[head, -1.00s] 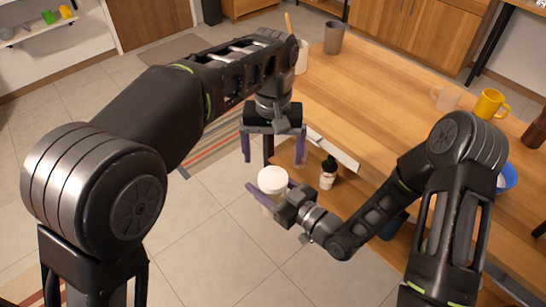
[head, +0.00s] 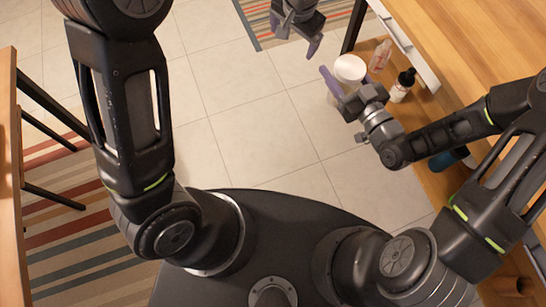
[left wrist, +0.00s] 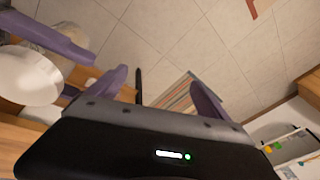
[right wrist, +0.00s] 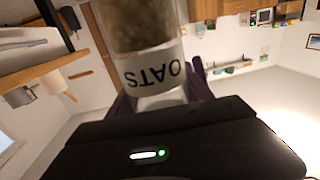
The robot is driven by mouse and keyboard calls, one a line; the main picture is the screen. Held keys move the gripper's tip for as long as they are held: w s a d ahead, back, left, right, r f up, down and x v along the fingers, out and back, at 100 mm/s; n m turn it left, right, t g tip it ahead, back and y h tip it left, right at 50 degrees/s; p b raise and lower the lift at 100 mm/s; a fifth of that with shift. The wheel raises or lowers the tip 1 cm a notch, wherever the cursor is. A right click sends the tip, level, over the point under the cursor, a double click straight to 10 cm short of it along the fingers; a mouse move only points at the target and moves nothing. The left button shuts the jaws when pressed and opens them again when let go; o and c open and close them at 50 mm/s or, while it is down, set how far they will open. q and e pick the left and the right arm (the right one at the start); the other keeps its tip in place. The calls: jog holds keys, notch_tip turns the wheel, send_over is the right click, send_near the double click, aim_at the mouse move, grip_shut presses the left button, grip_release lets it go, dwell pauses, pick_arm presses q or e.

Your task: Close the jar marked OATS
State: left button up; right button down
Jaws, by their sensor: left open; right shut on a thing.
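The OATS jar (right wrist: 155,72) has its label upside down in the right wrist view, with brown contents. My right gripper (right wrist: 160,95) is shut around it. In the head view the jar's round white top (head: 350,68) faces up, above the floor beside the wooden shelf. The white top also shows large at the left of the left wrist view (left wrist: 28,78); whether it sits fully down on the jar I cannot tell. My left gripper (head: 296,36) is open and empty, apart from the jar, to its upper left in the head view. Its spread fingers show in the left wrist view (left wrist: 158,95).
A dark-capped dropper bottle (head: 402,86) and a clear pinkish bottle (head: 380,56) stand on the wooden shelf (head: 425,108) right of the jar. A drawer or panel with a white edge (head: 400,40) is above. Open tiled floor (head: 260,120) lies to the left.

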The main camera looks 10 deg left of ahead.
jog(key=shift+w+d+f, duration=0.1)
pick_arm(q)
jog(key=s+d+f+g+h, duration=0.15)
jog(key=s+f, duration=0.25)
jog(key=f, duration=0.4)
jog(key=s+f+h, duration=0.2)
jog(key=s+f, duration=0.2)
jog(key=f, duration=0.5)
jog(key=s+f+n+h, duration=0.1)
jog(key=s+f+n, duration=0.2)
jog(key=s, duration=0.6)
jog(key=s+f+n, duration=0.4)
jog(key=s+f, duration=0.4)
jog(key=s, duration=0.1)
jog(key=shift+a+g+h, duration=0.15)
jog(key=shift+g+h, duration=0.2)
